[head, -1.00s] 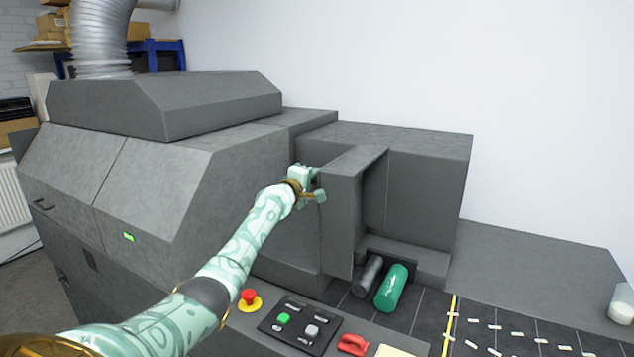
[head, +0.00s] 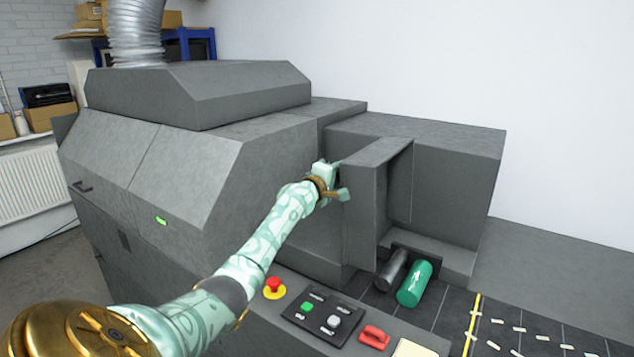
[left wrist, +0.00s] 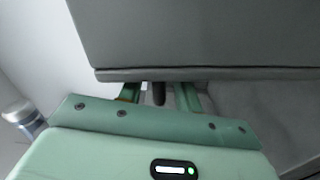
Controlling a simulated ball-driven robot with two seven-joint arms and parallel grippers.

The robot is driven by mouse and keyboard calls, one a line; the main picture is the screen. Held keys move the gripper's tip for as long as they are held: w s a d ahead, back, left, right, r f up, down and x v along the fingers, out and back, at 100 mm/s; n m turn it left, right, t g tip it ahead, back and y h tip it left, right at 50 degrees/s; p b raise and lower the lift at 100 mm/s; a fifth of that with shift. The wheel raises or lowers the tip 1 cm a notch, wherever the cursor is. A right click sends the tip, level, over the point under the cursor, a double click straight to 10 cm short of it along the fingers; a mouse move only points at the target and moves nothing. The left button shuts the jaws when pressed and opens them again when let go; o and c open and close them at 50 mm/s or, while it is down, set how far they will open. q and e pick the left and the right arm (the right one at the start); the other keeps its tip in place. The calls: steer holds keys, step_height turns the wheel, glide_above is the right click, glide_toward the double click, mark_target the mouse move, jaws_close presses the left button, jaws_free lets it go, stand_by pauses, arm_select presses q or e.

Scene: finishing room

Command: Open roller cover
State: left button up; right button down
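The roller cover (head: 363,215) is a grey box-like panel that stands swung out from the machine housing. A dark grey roller (head: 392,270) and a green roller (head: 414,284) show to its right, below the housing. My left gripper (head: 335,178) is at the cover's left side, near its upper edge. In the left wrist view the cover (left wrist: 195,35) fills the top. My left gripper (left wrist: 160,97) has its fingers apart there, with a dark bar, possibly the cover's handle, between them and gaps on both sides. My right gripper is not in view.
The large grey machine body (head: 190,170) stands to the left. In front are a red emergency button (head: 273,286), a control panel (head: 322,318) and a red object (head: 375,336). A dark belt (head: 450,300) with a yellow line and small pale pieces runs at the right.

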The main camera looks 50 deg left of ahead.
arm_select(q)
steer(key=p+v, duration=0.1)
steer(key=v, duration=1.3)
